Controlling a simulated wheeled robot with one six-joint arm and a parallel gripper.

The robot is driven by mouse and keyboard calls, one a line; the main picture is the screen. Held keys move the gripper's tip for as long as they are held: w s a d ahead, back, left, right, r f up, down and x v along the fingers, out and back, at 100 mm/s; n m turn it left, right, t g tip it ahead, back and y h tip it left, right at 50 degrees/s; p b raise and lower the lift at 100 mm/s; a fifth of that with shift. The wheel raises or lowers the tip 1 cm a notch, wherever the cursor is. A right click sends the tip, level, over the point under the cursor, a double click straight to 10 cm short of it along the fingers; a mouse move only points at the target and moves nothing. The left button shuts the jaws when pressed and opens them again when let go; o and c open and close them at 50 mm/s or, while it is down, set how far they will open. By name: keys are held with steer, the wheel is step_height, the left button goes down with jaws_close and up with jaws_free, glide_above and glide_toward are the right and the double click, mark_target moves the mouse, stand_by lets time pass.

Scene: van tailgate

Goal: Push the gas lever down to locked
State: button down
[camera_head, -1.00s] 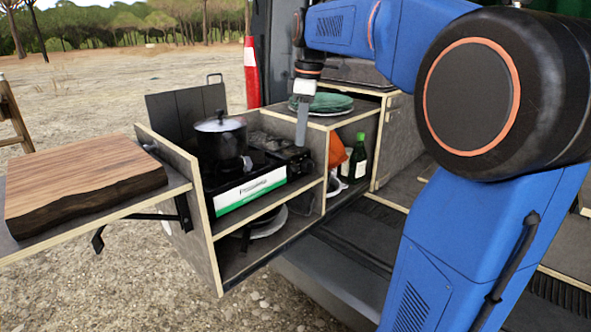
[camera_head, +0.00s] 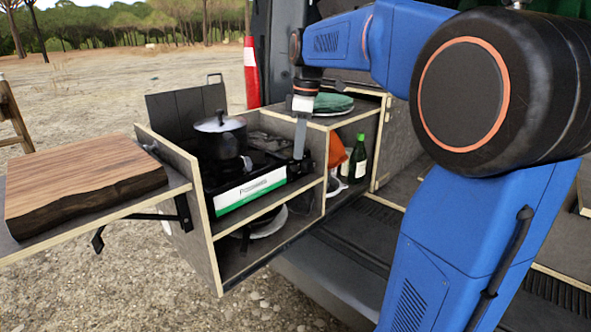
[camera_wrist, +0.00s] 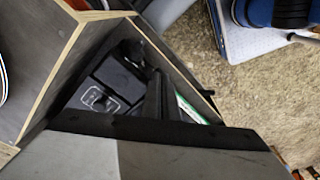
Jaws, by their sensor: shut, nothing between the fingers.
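The portable gas stove (camera_head: 250,189) has a white and green front and sits on the upper shelf of the pull-out kitchen box. Its dark right end, with white-outlined markings (camera_wrist: 97,100), shows in the wrist view. The gas lever cannot be clearly picked out against the dark panel. My gripper (camera_head: 299,156) is shut and empty, pointing down at the right end of the stove, close to it. I cannot tell whether it touches anything. In the wrist view, the grey gripper body fills the bottom and hides part of the stove.
A black pot with a lid (camera_head: 220,141) stands on the stove. Wooden panel edges border the stove bay. A green bottle (camera_head: 357,160) stands in the right compartment. A thick wooden board (camera_head: 85,182) lies at left.

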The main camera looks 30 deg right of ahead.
mark_target(298, 167)
steer(key=shift+a+f, duration=0.1)
steer(key=shift+f, duration=2.15)
steer(key=shift+s+d+r, duration=0.3)
steer(key=shift+s+d, duration=0.1)
steer(key=shift+d, duration=0.25)
steer(key=shift+s+d+r, duration=0.3)
steer(key=shift+s+d, duration=0.1)
steer(key=shift+d, duration=0.2)
step_height(298, 167, up, 17)
steer(key=s+d, duration=0.1)
steer(key=shift+d+r, duration=0.15)
steer(key=shift+d, duration=0.1)
